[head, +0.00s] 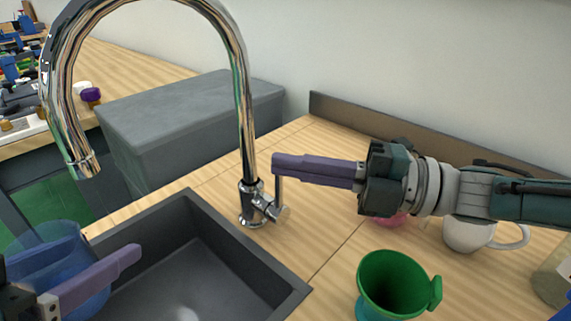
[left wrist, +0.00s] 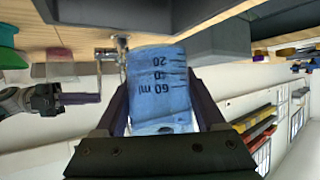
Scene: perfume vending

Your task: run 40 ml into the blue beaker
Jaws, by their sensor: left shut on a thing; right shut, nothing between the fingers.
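The clear blue beaker (head: 88,292) is at the lower left of the head view, over the left part of the sink (head: 215,262). My left gripper (head: 101,248) is shut on it. In the left wrist view the beaker (left wrist: 160,75) sits between the fingers, its 20, 40 and 60 ml marks upside down in the picture. I cannot tell a water level in it. The chrome tap (head: 244,110) arches over, and its spout end (head: 85,166) shows above the beaker, with no stream visible. My right gripper (head: 277,165) is shut and empty at the upright tap lever (head: 279,190).
A green cup (head: 390,285) stands at the front right. A white mug (head: 468,236) and a pink thing (head: 393,219) are behind it near my right arm. A large grey box (head: 190,120) stands behind the tap. Wooden counter between sink and cup is clear.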

